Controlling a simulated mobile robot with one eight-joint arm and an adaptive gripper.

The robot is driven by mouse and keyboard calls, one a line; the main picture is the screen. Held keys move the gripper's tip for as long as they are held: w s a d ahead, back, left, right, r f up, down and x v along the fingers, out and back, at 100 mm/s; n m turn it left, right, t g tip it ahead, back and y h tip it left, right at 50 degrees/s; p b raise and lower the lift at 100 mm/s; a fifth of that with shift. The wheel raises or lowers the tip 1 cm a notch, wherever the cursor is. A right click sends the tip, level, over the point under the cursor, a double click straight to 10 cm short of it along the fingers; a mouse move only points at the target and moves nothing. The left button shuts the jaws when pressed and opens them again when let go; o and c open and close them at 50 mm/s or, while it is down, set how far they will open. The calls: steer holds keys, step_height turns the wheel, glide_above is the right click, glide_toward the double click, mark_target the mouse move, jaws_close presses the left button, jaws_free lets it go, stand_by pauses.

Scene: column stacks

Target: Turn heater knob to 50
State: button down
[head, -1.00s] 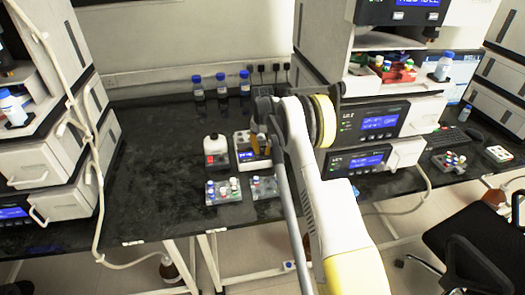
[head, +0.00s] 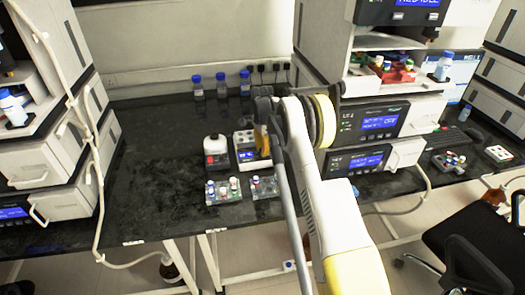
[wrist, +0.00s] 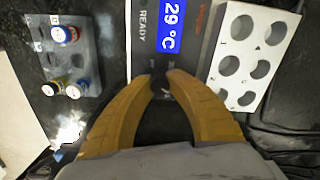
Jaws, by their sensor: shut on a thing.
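The heater is a grey and black unit with a white block of round wells (wrist: 250,50) and a blue display (wrist: 170,25) reading 29 °C beside the word READY in the wrist view. In the head view the heater (head: 243,137) stands on the black bench, partly behind my arm. My gripper (wrist: 161,77) has yellow-orange fingers closed on the dark heater knob (wrist: 160,87), just below the display. The fingers hide most of the knob, and its pointer cannot be read. My gripper (head: 262,142) is also seen over the heater's right side in the head view.
Vial racks sit in front, one at left (head: 222,197). Blue-capped bottles (head: 222,86) stand behind. Stacked instruments rise close on the right. The left bench is clear.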

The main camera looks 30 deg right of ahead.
steer(key=m, duration=0.5)
steer(key=shift+m, duration=0.4)
stand_by(0.4)
steer(key=c, duration=1.2)
jaws_free()
steer(key=shift+c, duration=0.2)
steer(key=shift+r, duration=0.1)
step_height(320, 180, up, 12)
